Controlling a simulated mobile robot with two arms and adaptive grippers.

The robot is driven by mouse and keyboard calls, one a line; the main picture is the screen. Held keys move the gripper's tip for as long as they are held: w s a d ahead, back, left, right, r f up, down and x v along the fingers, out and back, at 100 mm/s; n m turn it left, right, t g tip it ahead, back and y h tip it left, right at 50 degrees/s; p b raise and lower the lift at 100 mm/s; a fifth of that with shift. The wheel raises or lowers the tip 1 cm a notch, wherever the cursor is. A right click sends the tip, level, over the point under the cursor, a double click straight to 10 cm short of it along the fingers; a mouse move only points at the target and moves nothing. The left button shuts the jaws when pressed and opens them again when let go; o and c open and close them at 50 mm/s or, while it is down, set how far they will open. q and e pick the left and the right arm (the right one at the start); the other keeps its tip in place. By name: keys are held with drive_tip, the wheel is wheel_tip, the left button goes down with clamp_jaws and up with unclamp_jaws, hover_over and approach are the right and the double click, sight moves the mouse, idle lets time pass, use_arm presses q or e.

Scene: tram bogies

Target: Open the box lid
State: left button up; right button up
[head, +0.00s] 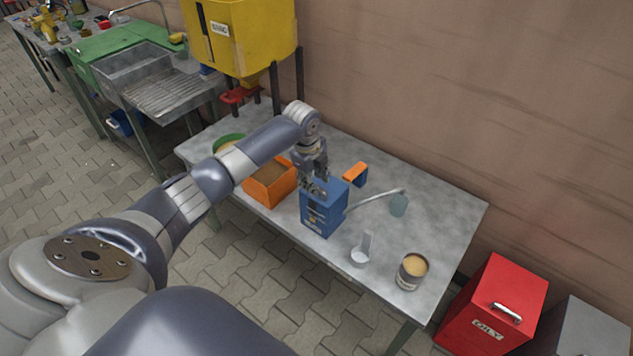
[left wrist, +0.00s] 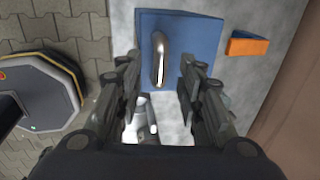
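A blue box (head: 325,217) with a pale label on its front stands on the grey table. My left gripper (head: 315,181) points down just over its top. In the left wrist view the blue box's top (left wrist: 197,38) bears a curved metal handle (left wrist: 160,58). My left gripper (left wrist: 159,76) is open there, with one finger on each side of the handle and a gap on both sides. The lid looks closed, lying flat; its seam cannot be made out. My right gripper is not in view.
An orange bin (head: 270,187) stands left of the box; an orange-and-blue block (head: 356,174) lies behind it. A grey bar (head: 374,199), a metal scoop (head: 361,252) and an open can (head: 411,272) are to the right. A red "OILY" bin (head: 492,300) stands beyond the table.

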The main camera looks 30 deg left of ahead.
use_arm(q)
drive_tip(key=shift+w+f, duration=0.2)
drive_tip(key=shift+f, duration=0.9)
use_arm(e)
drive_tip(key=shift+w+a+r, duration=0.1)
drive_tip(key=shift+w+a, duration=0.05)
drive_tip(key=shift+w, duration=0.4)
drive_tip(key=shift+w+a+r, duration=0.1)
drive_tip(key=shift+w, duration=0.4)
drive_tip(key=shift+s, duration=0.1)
use_arm(q)
clamp_jaws()
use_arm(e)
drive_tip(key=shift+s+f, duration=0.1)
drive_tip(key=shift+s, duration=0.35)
use_arm(q)
drive_tip(key=shift+r, duration=0.1)
